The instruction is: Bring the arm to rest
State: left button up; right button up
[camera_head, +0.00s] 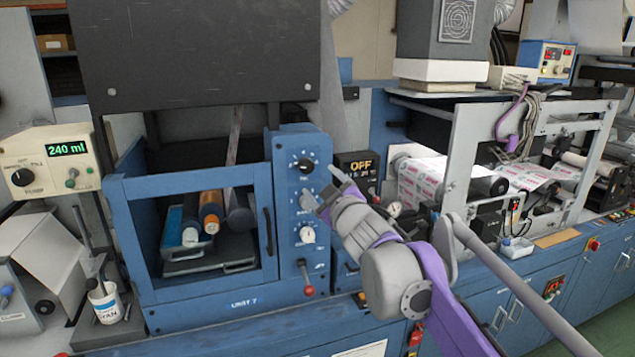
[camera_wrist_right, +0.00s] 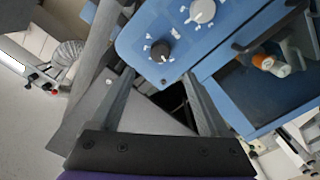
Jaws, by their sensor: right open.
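My right arm (camera_head: 395,280), grey and purple, reaches up and left from the lower right in the head view. My right gripper (camera_head: 326,188) is open and empty, in front of the right edge of the blue control panel (camera_head: 290,187). In the right wrist view the fingers of my right gripper (camera_wrist_right: 160,98) stand apart with nothing between them. The panel's black knob (camera_wrist_right: 160,51) and grey knob (camera_wrist_right: 202,11) lie beyond the fingertips. Whether the fingers touch the panel cannot be told. My left gripper is not in view.
A blue-framed unit (camera_head: 120,240) with rollers stands left of the panel. A red-tipped lever (camera_head: 308,290) sits low on the panel. A black box (camera_head: 352,162) reads "OFF". A pump box (camera_head: 60,160) reads "240 ml". The printed web (camera_head: 425,178) runs on the right.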

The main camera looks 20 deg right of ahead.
dwell(0.4)
jog(key=s+a+f+m+g, duration=0.1)
jog(key=s+f+m+g, duration=0.3)
jog(key=s+f, duration=1.3)
jog(key=s+a+f+m+g, duration=0.2)
jog(key=s+f+g, duration=0.6)
jog(key=s+f, duration=1)
notch_tip(320, 180, down, 5)
jog(key=shift+s+r+m+g+h, duration=0.2)
jog(key=shift+m+g+h, duration=0.1)
jog(key=shift+m, duration=0.8)
